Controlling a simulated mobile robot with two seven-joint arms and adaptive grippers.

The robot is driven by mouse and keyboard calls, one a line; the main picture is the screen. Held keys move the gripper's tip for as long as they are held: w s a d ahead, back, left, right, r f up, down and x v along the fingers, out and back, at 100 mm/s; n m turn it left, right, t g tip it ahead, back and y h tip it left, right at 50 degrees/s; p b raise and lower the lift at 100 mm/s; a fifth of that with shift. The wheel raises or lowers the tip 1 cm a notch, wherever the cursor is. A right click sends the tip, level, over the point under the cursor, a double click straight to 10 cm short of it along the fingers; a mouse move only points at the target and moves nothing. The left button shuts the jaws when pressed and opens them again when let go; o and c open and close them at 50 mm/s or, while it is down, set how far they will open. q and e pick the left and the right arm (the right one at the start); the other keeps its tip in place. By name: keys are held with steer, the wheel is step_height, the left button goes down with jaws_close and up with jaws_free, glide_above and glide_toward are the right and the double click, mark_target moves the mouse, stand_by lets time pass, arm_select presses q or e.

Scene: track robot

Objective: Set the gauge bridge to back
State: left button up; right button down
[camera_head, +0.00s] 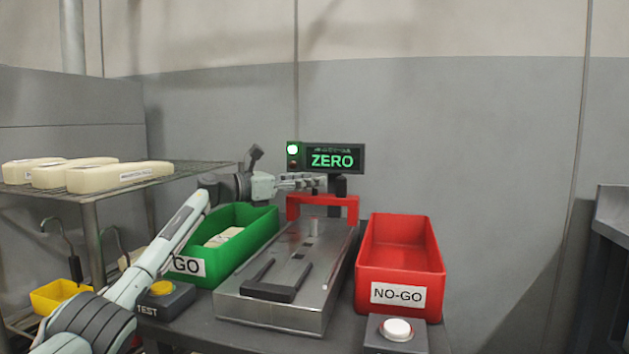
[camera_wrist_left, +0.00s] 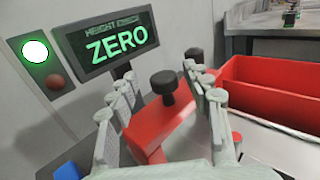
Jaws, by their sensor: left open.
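The gauge bridge is a red arch (camera_head: 350,201) standing across the back end of the metal gauge base (camera_head: 275,312). In the left wrist view, the red gauge bridge (camera_wrist_left: 173,123) carries a black knob (camera_wrist_left: 168,86) on top. My left gripper (camera_head: 312,182) reaches in from the left, just above the bridge. In the wrist view, the left gripper's fingers (camera_wrist_left: 160,88) are spread on either side of the knob, with nothing clearly gripped. The fingers cover part of the bridge top in the head view. My right gripper is not in view.
A display (camera_head: 335,159) reads ZERO beside a lit lamp (camera_head: 292,150). A green GO bin (camera_head: 262,225) stands left of the base and a red NO-GO bin (camera_head: 438,258) right. A TEST button (camera_head: 163,288) and a white button (camera_head: 397,328) sit in front. Wire shelving is at left.

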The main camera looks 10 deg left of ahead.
arm_select(q)
steer(key=v, duration=0.5)
steer(key=shift+s+a, duration=0.15)
steer(key=shift+s, duration=0.05)
